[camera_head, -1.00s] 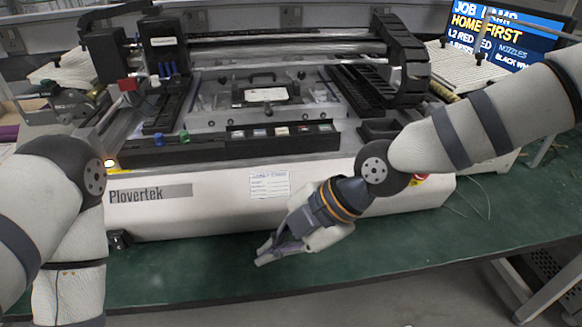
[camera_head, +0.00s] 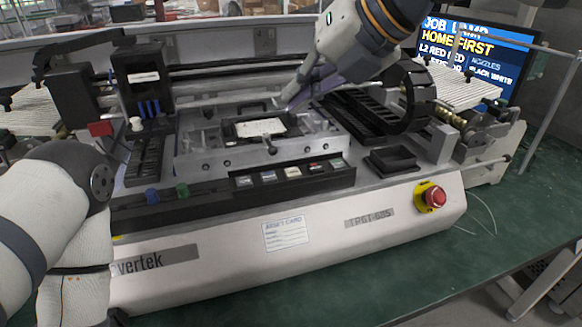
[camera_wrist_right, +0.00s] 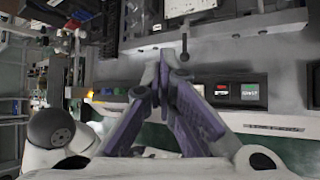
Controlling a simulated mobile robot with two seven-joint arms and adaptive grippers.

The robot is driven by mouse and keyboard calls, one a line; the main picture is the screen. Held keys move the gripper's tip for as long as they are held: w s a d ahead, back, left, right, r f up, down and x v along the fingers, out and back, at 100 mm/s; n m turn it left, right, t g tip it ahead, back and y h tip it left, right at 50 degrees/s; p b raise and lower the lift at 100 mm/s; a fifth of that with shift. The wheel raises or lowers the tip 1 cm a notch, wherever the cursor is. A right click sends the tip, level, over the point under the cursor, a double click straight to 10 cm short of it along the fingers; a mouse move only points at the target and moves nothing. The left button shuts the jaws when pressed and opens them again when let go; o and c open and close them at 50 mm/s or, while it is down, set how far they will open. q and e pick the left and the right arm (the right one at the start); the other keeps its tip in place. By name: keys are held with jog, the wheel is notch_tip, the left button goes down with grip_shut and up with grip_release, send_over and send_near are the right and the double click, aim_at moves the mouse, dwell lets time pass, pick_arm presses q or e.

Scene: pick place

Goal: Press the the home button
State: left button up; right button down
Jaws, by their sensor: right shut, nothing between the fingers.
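A row of small square buttons (camera_head: 292,172) in a black strip runs along the front of the white machine. Their labels are too small to read, so I cannot tell which is the home button. My right gripper (camera_head: 288,104) reaches in from the upper right, shut and empty, with its tips over the machine bed beyond the strip. In the right wrist view its closed fingers (camera_wrist_right: 168,62) cover part of the strip; a red button (camera_wrist_right: 221,90) and a green button (camera_wrist_right: 250,92) show to their right. My left arm shows at the left; its gripper is outside the picture.
A red stop button (camera_head: 435,197) on a yellow base is at the front right. Blue (camera_head: 152,196) and green (camera_head: 182,190) knobs stand left of the strip. A black cable chain (camera_head: 412,95) arches at the right. A screen (camera_head: 478,50) reads "HOME FIRST".

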aim_at(297, 170)
jog(key=shift+f+b, duration=0.35)
jog(key=shift+f, duration=4.1)
jog(key=shift+f, duration=0.15)
jog(key=shift+f, duration=0.3)
